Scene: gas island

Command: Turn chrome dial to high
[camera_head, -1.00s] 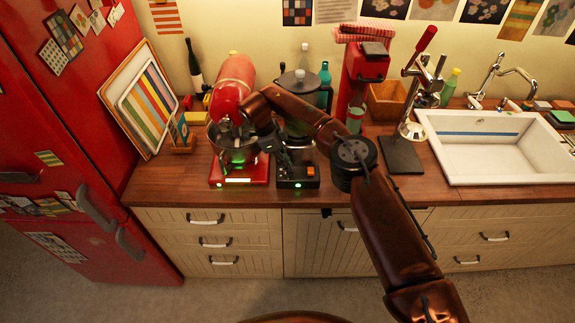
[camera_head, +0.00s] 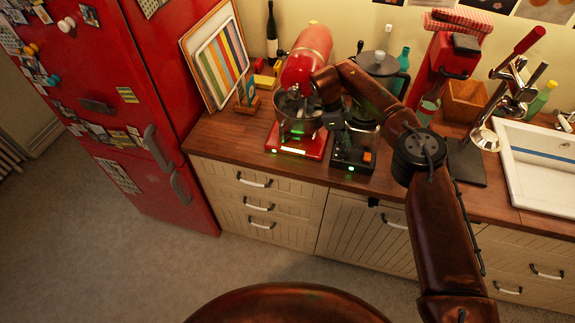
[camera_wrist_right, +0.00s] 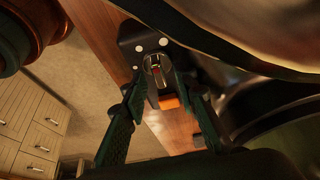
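The chrome dial (camera_wrist_right: 155,66) shows in the right wrist view on the black base (camera_wrist_right: 130,43) of the blender, with white marks around it. My right gripper (camera_wrist_right: 160,82) is open, with one dark finger on each side of the dial. I cannot tell whether the fingertips touch it. In the head view my right gripper (camera_head: 334,118) is low between the red stand mixer (camera_head: 307,58) and the blender base (camera_head: 352,157). The dial cannot be made out there. The dial's exact setting is unclear. My left gripper is out of view.
The mixer's metal bowl (camera_head: 297,112) is close beside my right gripper. An orange switch (camera_head: 368,156) is on the blender base. A red fridge (camera_head: 165,120) stands at the left.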

